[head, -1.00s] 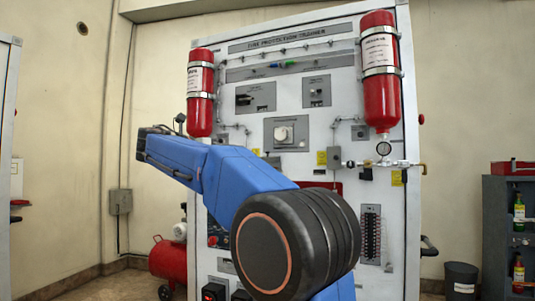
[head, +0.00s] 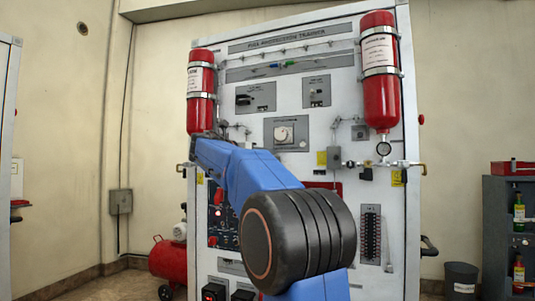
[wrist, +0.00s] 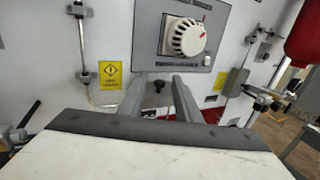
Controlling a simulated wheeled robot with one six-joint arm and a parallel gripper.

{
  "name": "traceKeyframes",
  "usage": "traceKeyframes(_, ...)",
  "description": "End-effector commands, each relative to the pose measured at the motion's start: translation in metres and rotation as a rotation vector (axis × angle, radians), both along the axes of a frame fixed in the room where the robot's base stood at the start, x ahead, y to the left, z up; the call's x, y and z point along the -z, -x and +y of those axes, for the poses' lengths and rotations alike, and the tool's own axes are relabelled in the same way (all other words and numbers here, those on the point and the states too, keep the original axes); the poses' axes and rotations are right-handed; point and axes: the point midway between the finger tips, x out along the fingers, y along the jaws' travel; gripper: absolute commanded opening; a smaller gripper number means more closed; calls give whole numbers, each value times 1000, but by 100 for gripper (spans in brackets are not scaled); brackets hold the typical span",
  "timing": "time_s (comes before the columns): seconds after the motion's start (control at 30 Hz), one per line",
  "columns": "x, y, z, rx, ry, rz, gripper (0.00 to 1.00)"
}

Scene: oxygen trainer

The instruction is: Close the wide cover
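The trainer (head: 300,110) is a tall white panel with grey plates and instruments. I cannot make out for certain which part is the wide cover. A red part (head: 322,185) low on the panel is mostly hidden behind my arm in the head view; red also shows behind my gripper in the wrist view (wrist: 211,115). My gripper (wrist: 161,78) shows its two grey fingers apart, with nothing seen between them but the panel and a small dark knob (wrist: 158,86) behind. In the head view my gripper is hidden.
Two red cylinders (head: 200,92) (head: 380,72) flank the panel's upper part. A round white dial (wrist: 185,37) sits above my fingers, with a yellow label (wrist: 110,74) to the left. Valves and pipes stick out at the sides. A grey cabinet (head: 497,240) stands right.

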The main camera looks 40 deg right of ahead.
Motion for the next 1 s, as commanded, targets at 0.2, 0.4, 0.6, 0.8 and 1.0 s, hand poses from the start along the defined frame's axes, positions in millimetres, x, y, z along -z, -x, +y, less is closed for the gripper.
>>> traceKeyframes(0.2, 0, 0, -17, 1, 0, 1, 30)
traceKeyframes(0.4, 0, 0, -19, -1, 0, 0, 30)
traceKeyframes(0.6, 0, 0, -18, -1, 0, 0, 11)
traceKeyframes(0.8, 0, 0, -18, -1, 0, 0, 0)
traceKeyframes(1.0, 2, 0, -17, -1, 24, -9, 0)
